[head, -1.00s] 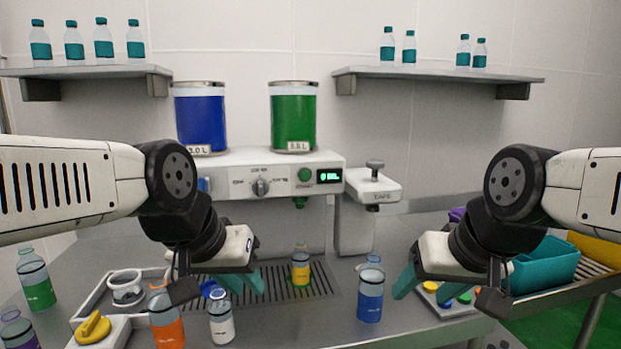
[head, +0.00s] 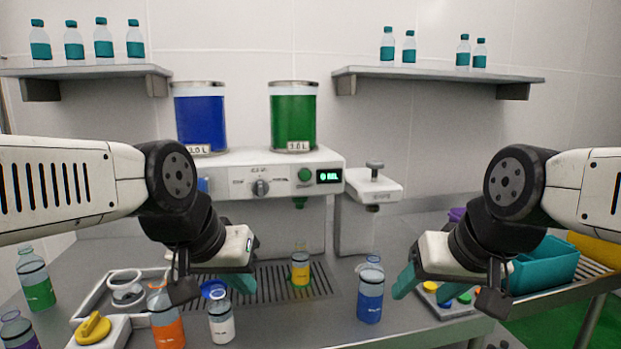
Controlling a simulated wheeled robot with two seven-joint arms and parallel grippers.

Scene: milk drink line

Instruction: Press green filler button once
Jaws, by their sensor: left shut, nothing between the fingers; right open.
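The filler machine (head: 262,158) stands at the back with a blue tank (head: 201,122) and a green tank (head: 293,122) on top. The round green filler button (head: 305,175) is on its front panel, left of a small lit display (head: 329,176). A green nozzle (head: 299,203) is below the button. A bottle with yellow contents (head: 300,268) stands on the drip grate under that nozzle. My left gripper (head: 222,286) is shut and empty, low in front of the machine and left of the button. My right gripper (head: 404,284) is open and empty, right of the blue bottle (head: 370,292).
Orange (head: 167,322), white (head: 221,318) and green (head: 36,282) bottles stand at the front left. A capping press (head: 370,185) is right of the machine. Capped bottles sit on two wall shelves (head: 438,73).

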